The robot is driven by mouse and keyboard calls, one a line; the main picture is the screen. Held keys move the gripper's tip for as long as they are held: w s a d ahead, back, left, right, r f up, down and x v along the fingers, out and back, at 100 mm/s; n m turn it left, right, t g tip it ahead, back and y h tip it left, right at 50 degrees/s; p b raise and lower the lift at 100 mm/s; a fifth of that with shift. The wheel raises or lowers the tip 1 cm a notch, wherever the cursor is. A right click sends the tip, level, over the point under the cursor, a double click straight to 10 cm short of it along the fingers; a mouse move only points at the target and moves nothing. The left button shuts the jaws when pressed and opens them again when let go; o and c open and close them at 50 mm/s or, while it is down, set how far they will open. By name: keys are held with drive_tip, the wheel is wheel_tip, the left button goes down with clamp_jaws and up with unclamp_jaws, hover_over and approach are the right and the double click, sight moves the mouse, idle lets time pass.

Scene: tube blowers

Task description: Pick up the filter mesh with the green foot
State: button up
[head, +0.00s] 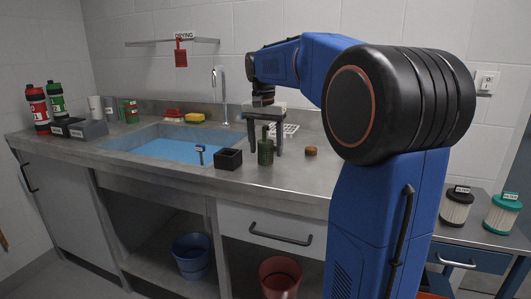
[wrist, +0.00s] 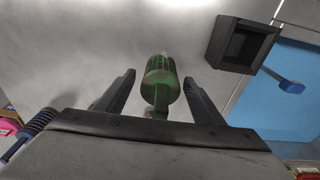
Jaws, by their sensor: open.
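A dark green mesh-like cylinder (head: 265,151) stands upright on the steel counter, right of a small black box. In the wrist view the green cylinder (wrist: 160,86) lies between my two fingers, with a gap on each side and a narrower green part towards the camera. I take it for the filter mesh; a separate foot is not clear. My gripper (head: 265,141) points down over it with both fingers apart. It is open and holds nothing; the wrist view also shows its fingers (wrist: 159,78).
A brown round piece (head: 311,151) lies to the right. A white rack (head: 291,129) is behind.

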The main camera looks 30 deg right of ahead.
drive_tip(key=shift+w+d+f, duration=0.1)
drive_tip(key=shift+f, duration=1.15)
drive_tip(key=c, duration=1.1)
